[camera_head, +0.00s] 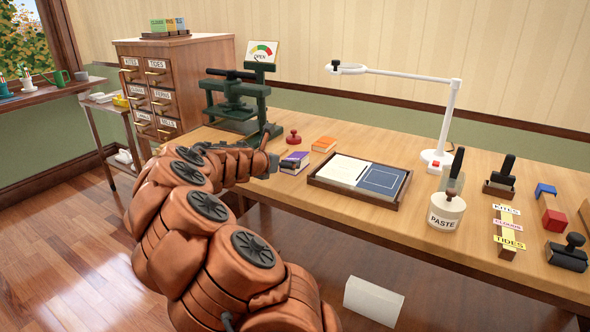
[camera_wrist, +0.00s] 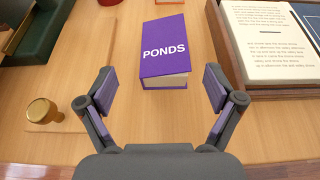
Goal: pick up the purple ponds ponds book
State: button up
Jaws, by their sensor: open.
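The purple book (camera_wrist: 165,48) lies flat on the wooden table, with "PONDS" in white on its cover and its pale page edge facing me in the wrist view. In the head view the purple book (camera_head: 295,160) shows small beside the end of my arm. My gripper (camera_wrist: 160,95) is open and empty. In the wrist view its two fingers are spread at the book's near end, one to each side, with no contact visible. In the head view my gripper (camera_head: 270,163) is small and partly hidden by my arm.
A wooden tray (camera_head: 334,186) with a printed page and a blue panel stands close to the book's right. A brass-knobbed stamp (camera_wrist: 42,111) is at left. A green press (camera_head: 237,100), a red stamp (camera_head: 293,137) and an orange book (camera_head: 324,143) are nearby.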

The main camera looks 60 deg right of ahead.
aim_at(295, 159)
jog(key=shift+s+b+x, duration=0.2)
jog(key=shift+b+x, duration=0.15)
jog(key=shift+x, duration=1.15)
jog(key=shift+s+b+x, duration=0.15)
jog(key=shift+b+x, duration=0.15)
jog(key=shift+x, duration=1.15)
jog(key=shift+w+d+f, duration=0.1)
jog(key=shift+d+f, duration=0.15)
jog(key=shift+d, duration=0.35)
jog(key=shift+c, duration=0.2)
jog(key=c, duration=1.3)
